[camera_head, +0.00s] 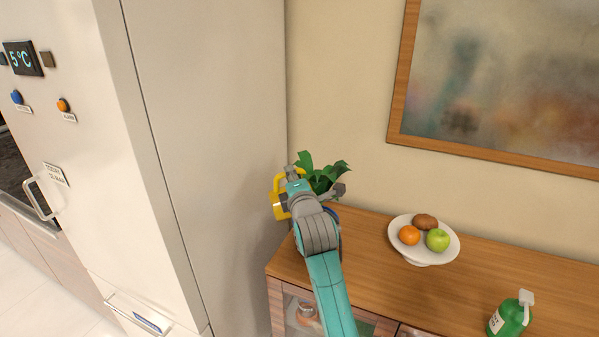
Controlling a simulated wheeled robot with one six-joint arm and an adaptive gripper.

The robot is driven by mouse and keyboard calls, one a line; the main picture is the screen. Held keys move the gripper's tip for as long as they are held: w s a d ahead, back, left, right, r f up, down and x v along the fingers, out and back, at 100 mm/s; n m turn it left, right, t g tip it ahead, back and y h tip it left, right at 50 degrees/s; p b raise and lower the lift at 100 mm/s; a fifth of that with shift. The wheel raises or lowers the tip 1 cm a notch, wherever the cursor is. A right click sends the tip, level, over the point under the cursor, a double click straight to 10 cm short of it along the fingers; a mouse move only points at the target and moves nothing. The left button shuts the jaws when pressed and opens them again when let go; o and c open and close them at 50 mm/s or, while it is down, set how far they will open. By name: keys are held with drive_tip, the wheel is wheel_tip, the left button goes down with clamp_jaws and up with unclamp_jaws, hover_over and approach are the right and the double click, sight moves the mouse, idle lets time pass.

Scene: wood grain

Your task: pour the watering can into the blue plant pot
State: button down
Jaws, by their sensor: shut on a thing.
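The yellow watering can (278,206) is at the far left end of the wooden sideboard, close to the fridge side. My gripper (292,172) is shut on it, by its handle as far as I can see. My wrist and arm cover much of the can, so its spout and tilt cannot be told. A plant with dark green leaves (328,176) stands just right of and behind my gripper.
A white fruit bowl (422,258) holds an orange, a green apple and a brown fruit. A green spray bottle (508,318) stands at the front right of the sideboard (372,262). The tall fridge (205,130) bounds the left; a framed panel (500,80) hangs on the wall.

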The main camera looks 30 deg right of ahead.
sight(279, 179)
drive_tip(key=shift+w+a+f+n, duration=0.2)
drive_tip(key=shift+a+f+n, duration=0.15)
drive_tip(key=shift+a+n, duration=0.3)
drive_tip(key=shift+w+a+f+n, duration=0.2)
drive_tip(key=shift+a+f+n, duration=0.2)
drive_tip(key=shift+a, duration=0.35)
drive_tip(key=a+f+n, duration=0.1)
drive_tip(key=a+n, duration=0.1)
drive_tip(key=w+a+f+n, duration=0.1)
drive_tip(key=a+f+n, duration=0.1)
drive_tip(key=shift+w+f, duration=0.1)
drive_tip(key=shift+f, duration=0.15)
drive_tip(key=a+f+n, duration=0.1)
drive_tip(key=n, duration=0.1)
drive_tip(key=a+f+n, duration=0.1)
drive_tip(key=n, duration=0.1)
drive_tip(key=shift+w+a, duration=0.25)
drive_tip(key=shift+w, duration=0.1)
